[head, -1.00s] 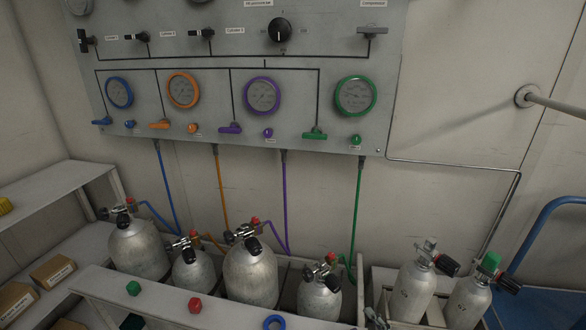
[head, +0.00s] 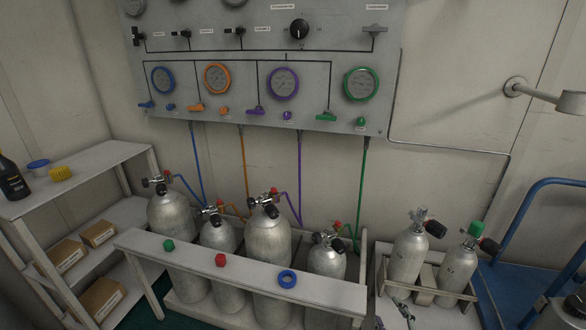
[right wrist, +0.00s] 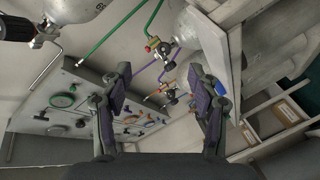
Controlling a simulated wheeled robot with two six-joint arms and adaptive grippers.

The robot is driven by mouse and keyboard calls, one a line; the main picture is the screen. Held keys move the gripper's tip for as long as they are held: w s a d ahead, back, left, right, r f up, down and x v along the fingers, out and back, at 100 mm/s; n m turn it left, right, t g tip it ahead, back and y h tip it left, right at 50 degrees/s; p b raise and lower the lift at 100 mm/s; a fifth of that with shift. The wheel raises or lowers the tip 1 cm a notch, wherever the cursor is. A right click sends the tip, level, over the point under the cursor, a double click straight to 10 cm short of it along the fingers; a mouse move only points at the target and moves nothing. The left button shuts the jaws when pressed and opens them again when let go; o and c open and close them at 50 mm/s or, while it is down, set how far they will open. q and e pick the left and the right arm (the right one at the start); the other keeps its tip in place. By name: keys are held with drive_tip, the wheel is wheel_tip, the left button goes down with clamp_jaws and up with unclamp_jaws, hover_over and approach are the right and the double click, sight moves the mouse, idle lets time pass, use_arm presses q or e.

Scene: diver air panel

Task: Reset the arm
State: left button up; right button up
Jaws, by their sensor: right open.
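My right gripper (right wrist: 159,73) shows in the right wrist view with its two dark fingers spread and nothing between them. Beyond it, that view shows the gauge panel (right wrist: 85,105) at lower left and cylinder valves near the top middle. My left gripper is in neither view. In the head view the grey panel (head: 262,63) carries blue, orange, purple and green gauges with matching levers and hoses. Several grey cylinders (head: 268,242) stand upright below it behind a white rail (head: 240,271).
A shelf (head: 75,178) stands left with a dark bottle (head: 11,180) and boxes. Two cylinders stand in a crate (head: 425,290) at right, beside a blue trolley (head: 530,290).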

drive_tip(key=s+a+f+m+g+h, duration=0.1)
drive_tip(key=s+m+g+h, duration=0.2)
drive_tip(key=s+m+g, duration=1.2)
drive_tip(key=s+d+f+n+t, duration=0.1)
drive_tip(key=s+f+n, duration=0.1)
drive_tip(key=f, duration=1)
drive_tip(key=s+d+f+n, duration=0.1)
drive_tip(key=s+f, duration=0.1)
drive_tip(key=f, duration=0.9)
drive_tip(key=s+d+f+g, duration=0.1)
drive_tip(key=s+d+f, duration=0.1)
drive_tip(key=s+f, duration=1.55)
wheel_tip(320, 180, up, 12)
drive_tip(key=s+p, duration=0.2)
drive_tip(key=p, duration=1.3)
drive_tip(key=shift+s+a+r, duration=0.15)
drive_tip(key=shift+a, duration=0.05)
